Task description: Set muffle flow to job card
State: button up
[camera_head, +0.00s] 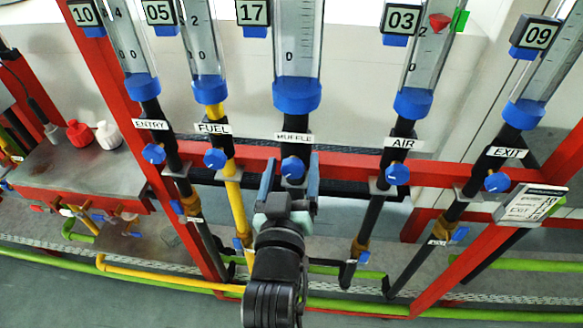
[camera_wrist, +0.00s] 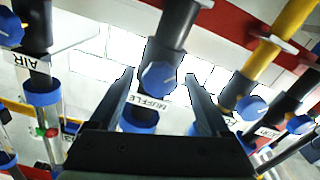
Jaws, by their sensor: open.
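The blue MUFFLE knob (camera_head: 292,168) sits on the black pipe below the middle flow tube (camera_head: 298,50), with its MUFFLE label (camera_head: 294,138) just above. A number tag reading 17 (camera_head: 253,12) stands beside that tube. No float shows in its visible part. My gripper (camera_head: 290,170) is open, one finger on each side of the knob. The wrist view shows the knob (camera_wrist: 160,77) between the fingertips (camera_wrist: 158,80), with gaps beside it. Whether the fingers reach its depth is unclear. The job card (camera_head: 530,203) hangs at the right; only EXIT is partly legible.
Neighbouring knobs are FUEL (camera_head: 214,159) to the left and AIR (camera_head: 397,174) to the right, then ENTRY (camera_head: 153,153) and EXIT (camera_head: 497,182). A red rail (camera_head: 345,166) runs behind the pipes. Red and white bottles stand on a grey bench (camera_head: 80,165) at left.

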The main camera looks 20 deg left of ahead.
jog(key=shift+s, duration=0.1)
jog(key=b+v, duration=0.3)
jog(key=v, duration=0.9)
jog(key=shift+s, duration=0.4)
jog(key=shift+d, duration=0.15)
jog(key=w+d+r+m+t+h, duration=0.1)
jog(key=w+d+r+t, duration=0.15)
jog(key=r, duration=0.65)
jog(key=w+d+r+m+t+h, duration=0.1)
jog(key=d+r+m+t, duration=0.15)
jog(key=r, duration=0.75)
jog(key=w+d+r+m+t+h, duration=0.1)
jog(key=w+d+r+t, duration=0.15)
jog(key=r, duration=0.65)
jog(key=s+d+r+m+t+h, duration=0.1)
jog(key=s+d+r, duration=0.3)
jog(key=r, duration=0.8)
jog(key=shift+d+m+t+h, duration=0.3)
jog(key=shift+t+h, duration=0.2)
jog(key=shift+t, duration=0.25)
